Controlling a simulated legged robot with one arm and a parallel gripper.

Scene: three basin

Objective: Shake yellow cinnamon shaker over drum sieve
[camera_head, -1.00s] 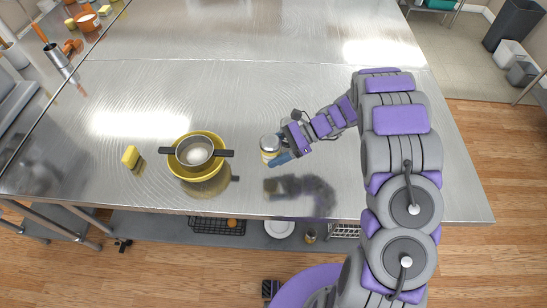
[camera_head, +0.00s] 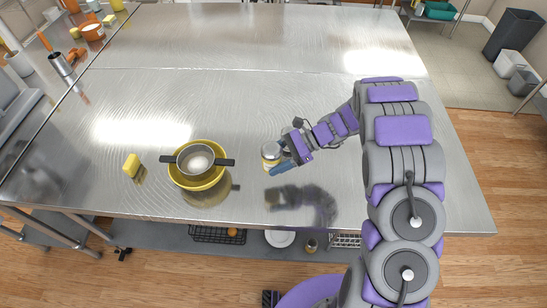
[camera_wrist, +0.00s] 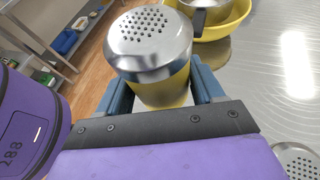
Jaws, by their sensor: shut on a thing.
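The yellow cinnamon shaker (camera_wrist: 160,80) has a silver lid with holes. In the wrist view it sits between the two blue fingers of my gripper (camera_wrist: 165,95), which is shut on it. In the head view the shaker (camera_head: 271,152) and my gripper (camera_head: 281,160) are right of the bowl, apparently above the steel table; the shaker looks roughly upright. The drum sieve (camera_head: 195,158), grey with two dark handles, rests on a yellow bowl (camera_head: 203,185). White powder shows inside the sieve. Part of the sieve (camera_wrist: 203,15) shows at the top of the wrist view.
The steel table (camera_head: 250,105) is clear between the bowl and my gripper. A perforated silver lid (camera_wrist: 300,160) shows at the lower right of the wrist view. Several containers stand at the far left.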

